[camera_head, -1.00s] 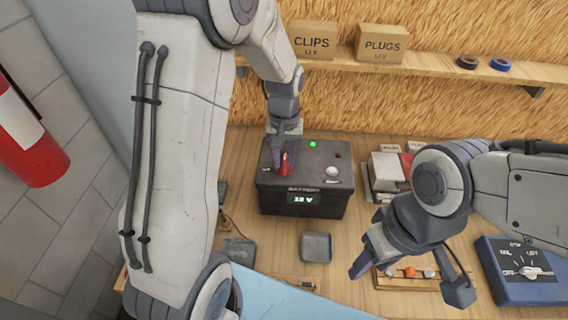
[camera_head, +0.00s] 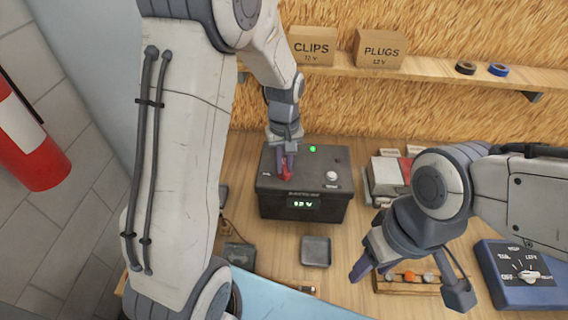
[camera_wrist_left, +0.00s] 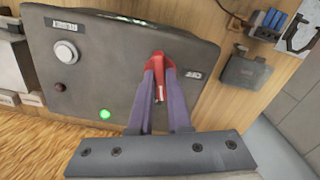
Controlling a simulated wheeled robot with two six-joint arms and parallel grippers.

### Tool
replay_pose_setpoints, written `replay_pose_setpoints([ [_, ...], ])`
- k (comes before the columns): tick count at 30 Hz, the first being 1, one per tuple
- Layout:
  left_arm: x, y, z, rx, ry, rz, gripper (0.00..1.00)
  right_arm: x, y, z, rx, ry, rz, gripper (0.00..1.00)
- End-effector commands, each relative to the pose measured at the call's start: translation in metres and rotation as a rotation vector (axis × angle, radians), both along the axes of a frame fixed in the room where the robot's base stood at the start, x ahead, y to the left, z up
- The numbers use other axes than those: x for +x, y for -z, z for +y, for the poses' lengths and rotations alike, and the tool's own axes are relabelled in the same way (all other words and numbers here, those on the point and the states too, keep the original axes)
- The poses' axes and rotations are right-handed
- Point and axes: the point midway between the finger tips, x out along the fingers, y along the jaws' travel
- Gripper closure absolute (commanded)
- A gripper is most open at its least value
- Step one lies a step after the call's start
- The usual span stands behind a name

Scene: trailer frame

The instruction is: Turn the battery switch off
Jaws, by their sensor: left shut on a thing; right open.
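The battery box (camera_head: 330,170) is dark grey and stands on the bench; its front display reads 12 V. A green light (camera_head: 313,149) is lit on its top, and it also shows in the left wrist view (camera_wrist_left: 105,114). The red battery switch (camera_wrist_left: 158,62) is on the box's top. My left gripper (camera_head: 287,172) is shut on the red switch; its fingers (camera_wrist_left: 162,80) hold the switch from both sides and partly hide it. My right gripper (camera_head: 366,268) is open and empty, above the bench at the right front.
A white knob (camera_head: 332,176) is on the box's top right. A small grey tray (camera_head: 316,251) lies in front of the box. A blue dial box (camera_head: 522,272) and a wooden rack (camera_head: 405,283) are at the right. A shelf (camera_head: 430,67) with cartons runs behind.

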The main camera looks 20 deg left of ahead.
Motion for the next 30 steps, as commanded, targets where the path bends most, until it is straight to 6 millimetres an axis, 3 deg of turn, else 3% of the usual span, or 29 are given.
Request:
replay_pose_setpoints([
  [4, 0.0002, -0.0008, 0.0002, 0.001, -0.122, -0.001, 1.00, 0.0000, -0.0033, 0.0000, 0.000, 0.000, 0.000, 0.50],
  [14, 0.0003, -0.0008, 0.0001, 0.001, -0.158, -0.001, 1.00, 0.0000, -0.0038, 0.0000, 0.000, 0.000, 0.000, 0.50],
  [24, 0.0004, -0.0012, 0.0001, 0.000, -0.556, -0.001, 1.00, 0.0000, -0.0121, 0.0000, 0.000, 0.000, 0.000, 0.50],
  [30, 0.0005, -0.0005, 0.0001, 0.000, -0.591, -0.001, 1.00, 0.0000, -0.0118, 0.0000, 0.000, 0.000, 0.000, 0.50],
])
